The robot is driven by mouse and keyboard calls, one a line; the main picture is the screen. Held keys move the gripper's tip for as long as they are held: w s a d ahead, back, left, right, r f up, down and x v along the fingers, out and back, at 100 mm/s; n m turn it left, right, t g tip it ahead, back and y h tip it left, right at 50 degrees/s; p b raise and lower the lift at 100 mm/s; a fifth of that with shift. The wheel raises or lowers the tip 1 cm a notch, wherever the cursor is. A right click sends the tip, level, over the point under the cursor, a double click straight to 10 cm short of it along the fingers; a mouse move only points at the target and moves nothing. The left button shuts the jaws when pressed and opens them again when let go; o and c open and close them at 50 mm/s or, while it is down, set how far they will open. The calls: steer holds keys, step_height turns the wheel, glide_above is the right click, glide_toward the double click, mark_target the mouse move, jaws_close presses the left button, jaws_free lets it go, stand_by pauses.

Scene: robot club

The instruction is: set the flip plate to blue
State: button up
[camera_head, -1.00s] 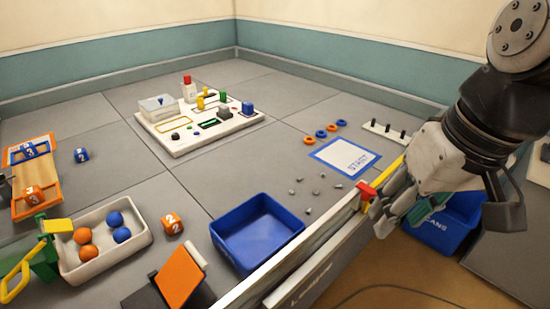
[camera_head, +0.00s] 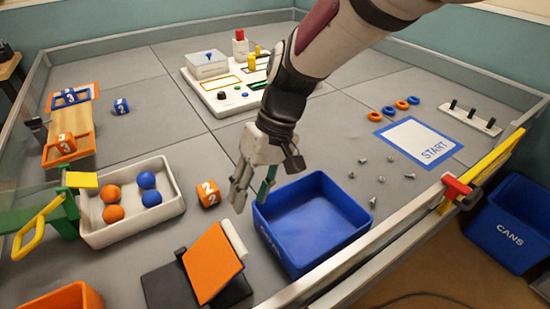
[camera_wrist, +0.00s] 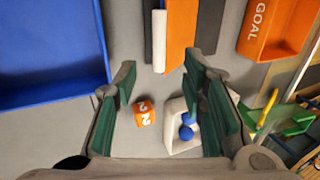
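The flip plate (camera_head: 213,262) shows its orange face and sits tilted on a dark base (camera_head: 165,288) near the front edge. A white bar (camera_head: 234,238) runs along its right side. In the wrist view the orange plate (camera_wrist: 182,30) is at the top, beyond my fingertips, with the white bar (camera_wrist: 159,40) to its left. No blue face of it is visible. My gripper (camera_head: 252,194) is open and empty. It hangs above the mat, behind the plate and just left of the blue bin. In the wrist view my gripper (camera_wrist: 160,72) has its fingers wide apart.
The blue bin (camera_head: 312,215) stands right of the plate. An orange numbered cube (camera_head: 208,194) and a white tray (camera_head: 100,235) with orange and blue balls lie to the left. An orange goal box (camera_wrist: 277,28) is at the wrist view's upper right. A low wall (camera_head: 375,255) borders the front.

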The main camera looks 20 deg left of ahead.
mark_target(237, 238)
steer(key=b+x, duration=0.2)
steer(key=x, duration=0.9)
steer(key=shift+s+f, duration=0.1)
steer(key=shift+f, duration=0.15)
jaws_close()
